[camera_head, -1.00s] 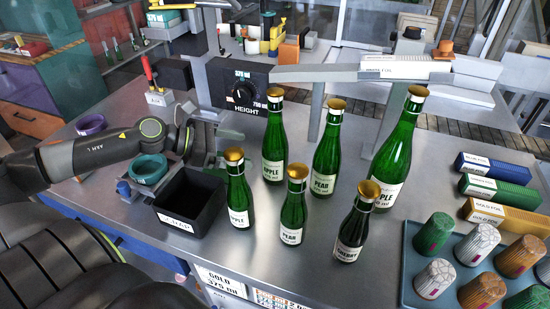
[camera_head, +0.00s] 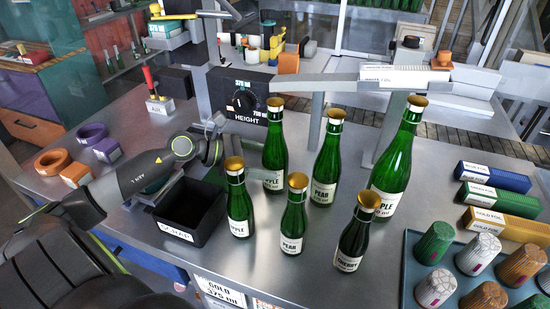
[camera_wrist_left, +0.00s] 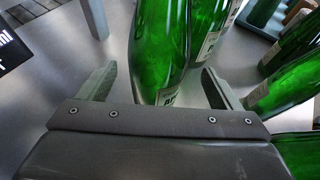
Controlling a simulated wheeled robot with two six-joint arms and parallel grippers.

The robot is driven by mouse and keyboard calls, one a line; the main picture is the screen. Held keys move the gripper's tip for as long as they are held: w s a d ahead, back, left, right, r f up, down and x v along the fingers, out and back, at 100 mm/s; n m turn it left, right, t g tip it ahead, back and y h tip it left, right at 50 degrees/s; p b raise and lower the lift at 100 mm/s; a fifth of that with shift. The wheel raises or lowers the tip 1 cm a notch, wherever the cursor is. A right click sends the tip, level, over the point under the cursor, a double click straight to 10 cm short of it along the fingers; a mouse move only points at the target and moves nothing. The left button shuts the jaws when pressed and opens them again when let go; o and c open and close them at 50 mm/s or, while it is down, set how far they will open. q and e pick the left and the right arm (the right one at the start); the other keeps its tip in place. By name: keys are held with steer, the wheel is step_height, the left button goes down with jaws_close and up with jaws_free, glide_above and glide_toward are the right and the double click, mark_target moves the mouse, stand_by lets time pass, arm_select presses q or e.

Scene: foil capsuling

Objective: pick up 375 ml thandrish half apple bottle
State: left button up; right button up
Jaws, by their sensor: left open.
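The mid-sized green apple bottle (camera_head: 274,145) stands upright at the back left of the bottle group, gold-topped; its label appears to end in "5 ml". My left gripper (camera_head: 258,172) is open beside its lower left side, partly hidden behind the small apple bottle (camera_head: 239,208). In the left wrist view a green bottle (camera_wrist_left: 160,45), apparently this one, stands between and just beyond the open fingers (camera_wrist_left: 160,72), with no grip on it. My right gripper is not in view.
A mid-sized pear bottle (camera_head: 326,160) and large apple bottle (camera_head: 393,155) stand to the right. Small pear (camera_head: 293,218) and cherry (camera_head: 354,235) bottles stand in front. A black bin (camera_head: 190,208) lies left; the height device (camera_head: 240,98) is behind. A capsule tray (camera_head: 408,292) is front right.

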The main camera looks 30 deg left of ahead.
mark_target(275, 159)
arm_select(q)
steer(key=shift+w+d+f+p, duration=0.2)
steer(key=shift+w+d+p, duration=0.5)
steer(key=shift+w, duration=0.4)
steer(key=shift+w+d+f, duration=0.35)
steer(key=shift+d, duration=0.1)
steer(key=shift+c, duration=0.5)
steer(key=c, duration=1.4)
steer(key=shift+r, duration=0.1)
steer(key=shift+c, duration=1.1)
